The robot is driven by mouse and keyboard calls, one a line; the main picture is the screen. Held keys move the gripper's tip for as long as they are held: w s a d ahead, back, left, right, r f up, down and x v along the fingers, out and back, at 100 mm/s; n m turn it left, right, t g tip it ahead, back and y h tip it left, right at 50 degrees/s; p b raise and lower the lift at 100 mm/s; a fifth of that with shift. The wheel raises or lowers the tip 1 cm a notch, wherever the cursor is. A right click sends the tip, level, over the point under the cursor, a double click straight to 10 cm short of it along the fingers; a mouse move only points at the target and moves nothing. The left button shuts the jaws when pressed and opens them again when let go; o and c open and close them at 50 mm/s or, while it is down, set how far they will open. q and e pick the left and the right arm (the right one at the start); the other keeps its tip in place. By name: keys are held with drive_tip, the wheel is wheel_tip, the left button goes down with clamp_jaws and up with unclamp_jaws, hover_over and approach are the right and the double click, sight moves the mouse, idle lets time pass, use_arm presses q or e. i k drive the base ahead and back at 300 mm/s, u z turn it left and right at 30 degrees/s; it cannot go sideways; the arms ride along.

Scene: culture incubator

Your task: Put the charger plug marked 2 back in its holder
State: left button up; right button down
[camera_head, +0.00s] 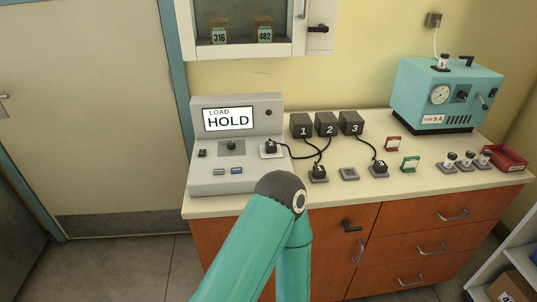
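Charger boxes marked 1 (303,126), 2 (327,124) and 3 (351,123) stand on the bench. A dark plug (270,147) sits on a white socket plate at the right of the grey console (212,184); its cable runs right and appears to lead to box 2, crossing another cable. A plug (318,171) sits in the left holder and another plug (379,167) in the right holder. The middle holder (349,174) is an empty grey square. A teal arm link of mine rises at bottom centre. Neither gripper shows.
The console screen reads LOAD HOLD. Several small knobbed items (467,160), a red tray (507,158) and a teal machine (446,96) are further right. A wall cabinet (248,28) hangs above.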

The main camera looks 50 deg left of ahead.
sight(271, 147)
drive_tip(key=u, duration=0.7)
drive_tip(key=i, duration=0.55)
drive_tip(key=k, duration=0.55)
drive_tip(key=u, duration=0.1)
